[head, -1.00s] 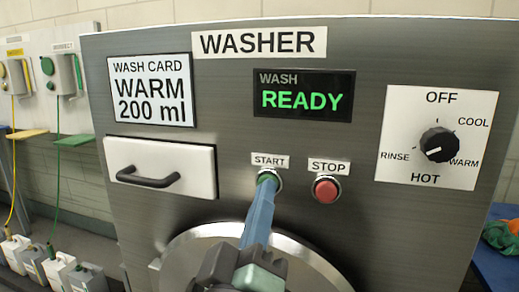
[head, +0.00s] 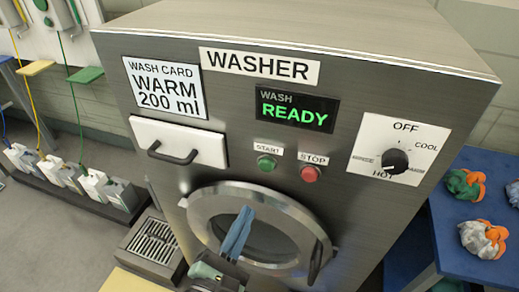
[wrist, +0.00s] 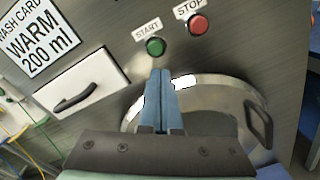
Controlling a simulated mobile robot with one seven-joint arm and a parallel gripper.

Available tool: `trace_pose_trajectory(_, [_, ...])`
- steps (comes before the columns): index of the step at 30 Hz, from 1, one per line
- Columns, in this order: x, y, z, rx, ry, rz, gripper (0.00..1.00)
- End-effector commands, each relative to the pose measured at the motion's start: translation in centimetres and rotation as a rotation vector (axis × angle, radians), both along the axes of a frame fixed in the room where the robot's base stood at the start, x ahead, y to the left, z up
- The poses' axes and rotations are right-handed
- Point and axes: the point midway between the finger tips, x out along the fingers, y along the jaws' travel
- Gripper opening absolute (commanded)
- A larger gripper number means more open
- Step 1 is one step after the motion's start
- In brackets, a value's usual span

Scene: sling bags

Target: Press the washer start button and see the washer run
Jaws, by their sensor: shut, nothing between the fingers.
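The washer (head: 365,85) has a display (head: 296,108) reading "WASH READY" in green. The green START button (head: 267,164) sits below the display, with the red STOP button (head: 310,173) to its right. My gripper (head: 245,212) has its blue fingers shut and empty, in front of the round door below the buttons. In the wrist view the START button (wrist: 155,46) is just above the fingertips (wrist: 160,74), uncovered, and the STOP button (wrist: 198,24) is up and right. The gap from fingertips to panel is hard to judge.
A dial (head: 394,161) is at the panel's right. A drawer (head: 178,143) with a dark handle is at left, under a card (head: 165,87) reading "WARM 200 ml". The door (head: 205,212) has a handle at right. A blue table (head: 455,250) with cloth bundles stands right.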

Motion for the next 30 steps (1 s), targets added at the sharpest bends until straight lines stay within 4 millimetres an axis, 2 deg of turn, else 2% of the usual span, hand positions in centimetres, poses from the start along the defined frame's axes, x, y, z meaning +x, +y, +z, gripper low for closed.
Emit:
trace_pose_trajectory(1, [-0.7,0.3,1.2,-0.080,0.038,0.003,0.00])
trace_pose_trajectory(6, [-2.7,0.9,1.4,-0.328,0.131,0.011,0.00])
trace_pose_trajectory(12, [-4.1,1.3,1.4,-0.497,0.187,0.021,0.00])
trace_pose_trajectory(25, [-4.4,1.4,1.2,-0.536,0.197,0.023,0.00])
trace_pose_trajectory(30, [-3.5,1.0,1.3,-0.535,0.197,0.021,0.00])
